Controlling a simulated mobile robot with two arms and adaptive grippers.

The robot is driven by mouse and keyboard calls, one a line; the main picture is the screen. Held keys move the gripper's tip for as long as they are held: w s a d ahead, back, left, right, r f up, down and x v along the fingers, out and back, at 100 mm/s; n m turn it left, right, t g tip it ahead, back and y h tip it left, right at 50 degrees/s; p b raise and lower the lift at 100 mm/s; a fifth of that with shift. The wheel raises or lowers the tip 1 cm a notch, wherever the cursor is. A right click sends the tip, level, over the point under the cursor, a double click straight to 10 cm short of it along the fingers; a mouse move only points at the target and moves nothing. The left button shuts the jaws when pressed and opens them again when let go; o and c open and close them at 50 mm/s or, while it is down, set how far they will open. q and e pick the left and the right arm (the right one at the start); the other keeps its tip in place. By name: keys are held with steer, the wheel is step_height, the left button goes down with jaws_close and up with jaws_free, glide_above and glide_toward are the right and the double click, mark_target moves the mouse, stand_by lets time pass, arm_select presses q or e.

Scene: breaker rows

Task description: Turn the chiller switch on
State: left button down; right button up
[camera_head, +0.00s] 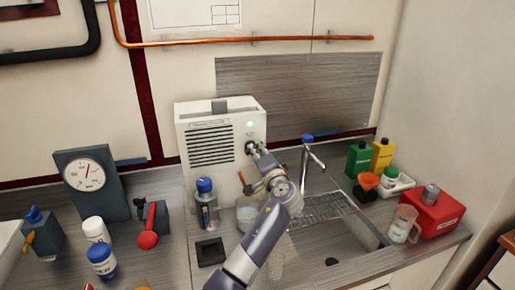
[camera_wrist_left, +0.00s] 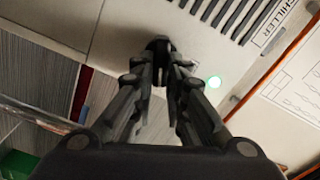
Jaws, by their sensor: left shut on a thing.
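The chiller (camera_head: 215,143) is a pale box with dark vent slots, standing at the back of the counter. Its printed name label (camera_wrist_left: 272,26) shows in the left wrist view. My left gripper (camera_head: 253,150) reaches the chiller's front below the light. In the left wrist view its fingers (camera_wrist_left: 162,62) are closed around a dark switch knob (camera_wrist_left: 158,44), which they largely hide. The knob's exact angle cannot be told. My right gripper is not in view.
A blue-capped bottle (camera_head: 206,203) and a beaker (camera_head: 247,215) stand below the chiller. A faucet (camera_head: 306,165) and sink (camera_head: 345,240) lie to the right. A red container (camera_head: 435,213) is at far right. A gauge (camera_head: 86,175) stands at left.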

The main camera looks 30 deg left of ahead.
arm_select(q)
steer(key=m+p, duration=0.1)
steer(key=m, duration=0.1)
steer(key=shift+f+m, duration=0.1)
steer(key=shift+m, duration=0.2)
steer(key=shift+f+m+p, duration=0.15)
steer(key=shift+m+p, duration=0.35)
steer(key=shift+m, duration=0.5)
steer(key=shift+f, duration=0.1)
steer(key=c, duration=1.6)
jaws_free()
steer(key=shift+d, duration=0.1)
steer(key=v, duration=1.2)
